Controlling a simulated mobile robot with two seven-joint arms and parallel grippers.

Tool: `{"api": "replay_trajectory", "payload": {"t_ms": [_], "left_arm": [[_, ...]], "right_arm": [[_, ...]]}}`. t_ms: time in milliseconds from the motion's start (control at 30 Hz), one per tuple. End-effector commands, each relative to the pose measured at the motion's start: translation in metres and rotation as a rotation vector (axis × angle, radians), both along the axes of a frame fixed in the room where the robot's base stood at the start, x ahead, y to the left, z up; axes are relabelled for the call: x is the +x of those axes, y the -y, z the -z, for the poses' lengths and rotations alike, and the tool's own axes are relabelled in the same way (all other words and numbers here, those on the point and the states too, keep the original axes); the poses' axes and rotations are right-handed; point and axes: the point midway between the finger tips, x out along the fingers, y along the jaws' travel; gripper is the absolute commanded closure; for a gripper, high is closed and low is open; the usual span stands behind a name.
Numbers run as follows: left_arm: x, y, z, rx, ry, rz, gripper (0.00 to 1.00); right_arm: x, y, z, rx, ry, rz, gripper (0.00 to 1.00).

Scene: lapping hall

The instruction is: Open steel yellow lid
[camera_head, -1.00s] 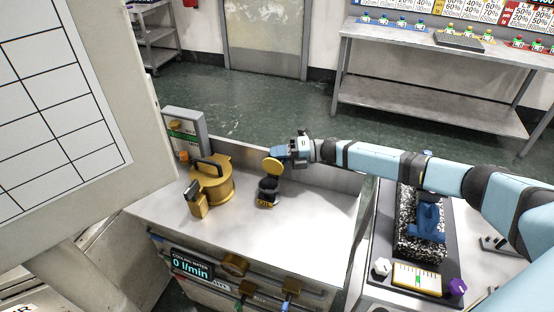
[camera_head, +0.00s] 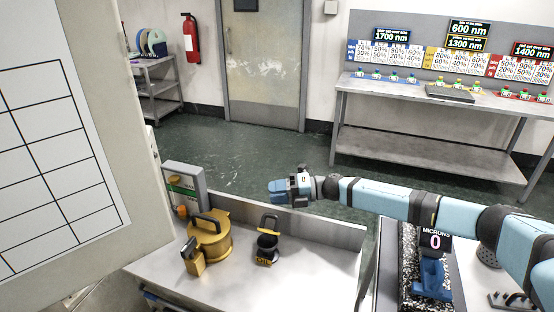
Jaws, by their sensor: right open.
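A small black pot (camera_head: 267,244) with a yellow label at its foot stands on the steel bench. Its yellow lid (camera_head: 269,217) stands raised at the pot's back edge, and the pot's mouth shows dark and uncovered. My right gripper (camera_head: 279,190) is open and empty above and behind the lid, with a gap between them in the picture. A larger brass-yellow vessel (camera_head: 212,244) with a black handle stands to the left of the pot, its top closed. My left gripper is not in view.
A gauge box (camera_head: 187,186) stands behind the brass vessel. A large white gridded board (camera_head: 60,150) fills the left side. A blue part (camera_head: 431,277) and a microns display (camera_head: 435,240) are at the right.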

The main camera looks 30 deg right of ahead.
Motion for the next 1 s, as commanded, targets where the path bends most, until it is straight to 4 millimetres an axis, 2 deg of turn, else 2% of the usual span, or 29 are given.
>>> {"api": "replay_trajectory", "payload": {"t_ms": [33, 300, 500, 700, 1000], "left_arm": [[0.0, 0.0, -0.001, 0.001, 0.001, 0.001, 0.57], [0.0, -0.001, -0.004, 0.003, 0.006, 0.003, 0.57], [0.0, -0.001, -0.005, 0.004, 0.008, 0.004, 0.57], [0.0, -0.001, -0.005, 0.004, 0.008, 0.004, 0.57], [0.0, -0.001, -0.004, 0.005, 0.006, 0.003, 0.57]], "right_arm": [[-0.001, 0.0, -0.013, -0.003, 0.002, -0.002, 0.59], [-0.001, 0.0, -0.079, -0.003, 0.0, -0.002, 0.59], [-0.001, 0.0, -0.115, -0.002, -0.001, -0.002, 0.59], [-0.001, -0.001, -0.13, -0.002, -0.005, -0.003, 0.59], [-0.001, -0.001, -0.131, -0.001, -0.005, -0.002, 0.59]]}}
